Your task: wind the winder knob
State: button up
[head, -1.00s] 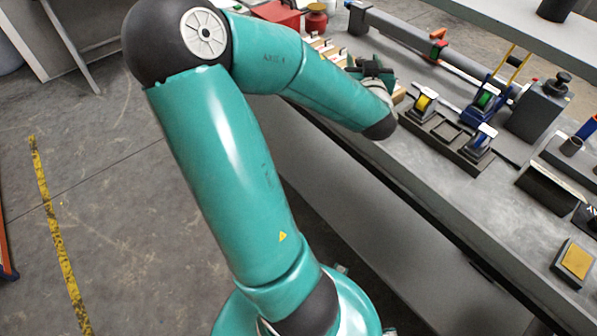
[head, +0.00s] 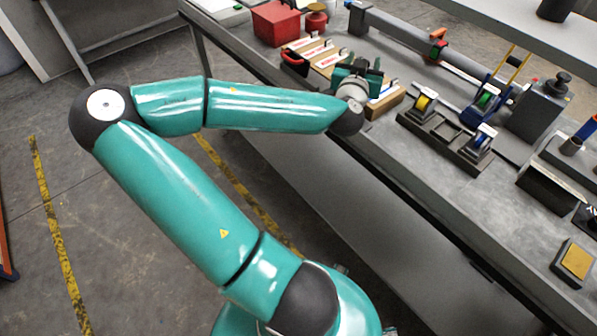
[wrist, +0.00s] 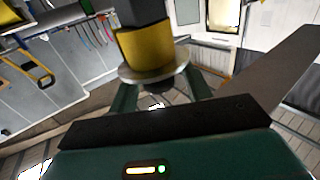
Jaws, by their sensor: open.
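A dark grey box (head: 536,108) with a black knob (head: 561,80) on top stands at the right of the bench in the head view; this looks like the winder, but I cannot be sure. My gripper (head: 358,70) is over the bench, well to the left of that knob, near the wooden blocks. Its jaws are open. In the wrist view, my gripper's green fingers (wrist: 161,98) show below a yellow cylinder (wrist: 145,48) with a dark upper part and a pale flange. I cannot tell what this cylinder is or whether the fingers touch it.
A black rack (head: 447,141) with small tape-like holders stands right of my gripper. A red box (head: 276,24) is at the far left of the bench (head: 420,210). A long grey rail (head: 400,34) runs along the back. The bench front is mostly clear.

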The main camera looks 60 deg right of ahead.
jog(key=shift+w+m+g, duration=0.1)
jog(key=shift+m+g, duration=0.8)
jog(key=shift+g, duration=0.5)
jog(key=shift+m+g+y, duration=0.35)
jog(key=shift+m+g, duration=0.9)
jog(key=shift+g, duration=0.65)
jog(key=shift+m+g+y, duration=0.35)
jog(key=shift+m+g, duration=0.9)
jog(key=shift+g, duration=0.65)
jog(key=v, duration=1.3)
notch_tip(320, 180, down, 15)
jog(key=s+a+n+y, duration=0.2)
jog(key=y, duration=0.4)
jog(key=w+a+f+n+t+y, duration=0.2)
jog(key=w+a+f+y, duration=0.1)
jog(key=a+f, duration=0.4)
jog(key=shift+a+f+n+y, duration=0.15)
jog(key=shift+f+n+y, duration=0.15)
jog(key=shift+f+y, duration=0.4)
jog(key=shift+o, duration=0.2)
